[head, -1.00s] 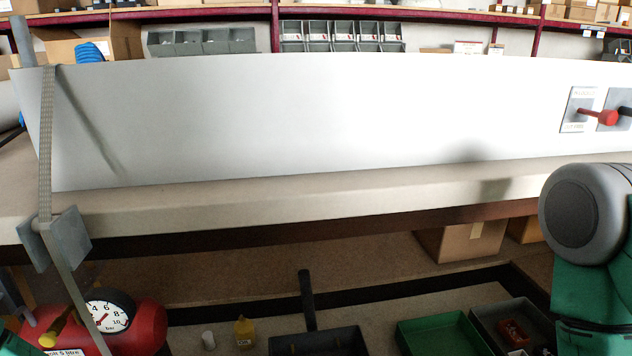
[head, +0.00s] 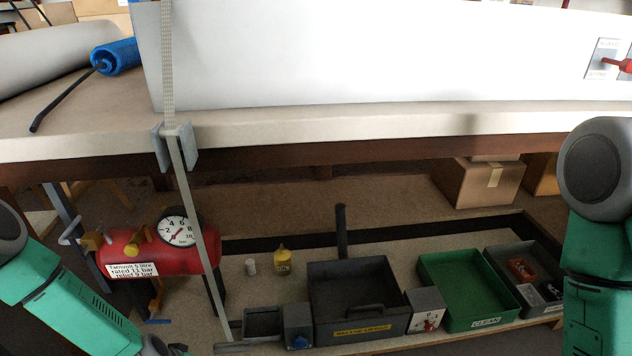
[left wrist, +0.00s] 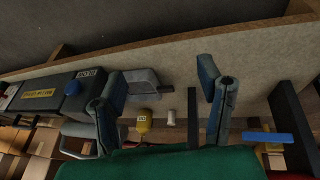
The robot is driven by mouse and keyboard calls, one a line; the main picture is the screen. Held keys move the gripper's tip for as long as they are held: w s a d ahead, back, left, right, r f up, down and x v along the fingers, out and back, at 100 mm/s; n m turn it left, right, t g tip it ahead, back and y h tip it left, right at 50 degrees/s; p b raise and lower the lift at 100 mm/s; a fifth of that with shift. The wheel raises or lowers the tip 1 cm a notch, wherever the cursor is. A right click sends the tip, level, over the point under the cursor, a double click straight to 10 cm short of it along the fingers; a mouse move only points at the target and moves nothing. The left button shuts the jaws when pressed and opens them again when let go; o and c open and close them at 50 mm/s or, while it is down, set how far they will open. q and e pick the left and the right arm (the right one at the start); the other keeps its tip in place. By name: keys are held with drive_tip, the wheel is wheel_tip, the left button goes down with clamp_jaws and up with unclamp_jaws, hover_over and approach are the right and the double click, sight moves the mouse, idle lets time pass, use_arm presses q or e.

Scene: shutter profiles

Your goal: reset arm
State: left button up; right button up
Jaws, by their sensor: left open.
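My left arm comes in at the lower left of the head view, and its gripper is cut off by the bottom edge there. In the left wrist view my left gripper (left wrist: 165,95) is open, its two dark blue-grey fingers wide apart. Nothing is between the fingertips; a yellow bottle (left wrist: 144,121) and a small white cylinder (left wrist: 171,118) show in the background. My right arm stands at the right edge of the head view; its gripper is out of view.
A red air tank (head: 160,252) with a gauge stands near my left arm. A grey bin (head: 350,318), a green tray (head: 465,270) and a grey tray (head: 548,262) sit on the low shelf. Above, a white panel (head: 380,50) lies along the bench (head: 330,122).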

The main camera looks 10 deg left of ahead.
use_arm(q)
drive_tip(key=s+d+r+m+g, duration=0.1)
drive_tip(key=s+d+r, duration=0.25)
drive_tip(key=s, duration=0.35)
drive_tip(key=s+d+r+m+g, duration=0.1)
drive_tip(key=s+d+r+g, duration=0.15)
drive_tip(key=s+d, duration=0.4)
drive_tip(key=s+a+r+y, duration=0.2)
drive_tip(key=s+a+r, duration=0.4)
drive_tip(key=s+r, duration=0.2)
wheel_tip(320, 180, up, 17)
drive_tip(key=p, duration=1.8)
drive_tip(key=shift+w+d+f+h, duration=0.2)
drive_tip(key=shift+w+d+h, duration=0.1)
drive_tip(key=shift+d, duration=0.05)
